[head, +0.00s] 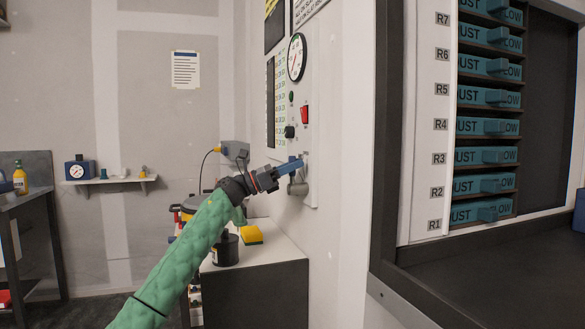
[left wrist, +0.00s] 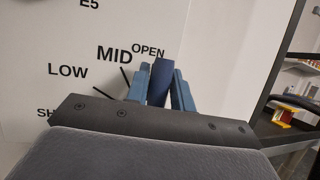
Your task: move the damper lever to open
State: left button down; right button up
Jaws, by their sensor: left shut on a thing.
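The damper lever (left wrist: 160,80) is a dark blue handle in the left wrist view. It stands between the two lighter blue fingers of my left gripper (left wrist: 158,90), which is shut on it. The lever lies just below and right of the word OPEN on the white panel (left wrist: 60,45); MID, LOW and a partly hidden label starting with SH are to its left. In the head view my left gripper (head: 290,168) reaches the low part of the wall panel (head: 312,140). The lever's pivot is hidden in the left wrist view. My right gripper is not in view.
The panel carries a gauge (head: 296,57), a red switch (head: 305,114) and a black knob (head: 290,132). A rack of teal slats (head: 487,127) stands right.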

pick_arm(q)
jog(key=shift+d+f, duration=0.1)
jog(key=shift+f, duration=0.2)
jog(key=c, duration=1.3)
grip_release()
jog(key=shift+c, duration=0.2)
jog(key=shift+o, duration=0.7)
jog(key=shift+r, duration=0.2)
jog(key=w+v, duration=0.1)
jog(key=v, duration=0.6)
jog(key=shift+s+a+f, duration=0.25)
jog(key=shift+s+a, duration=0.15)
jog(key=shift+s, duration=0.15)
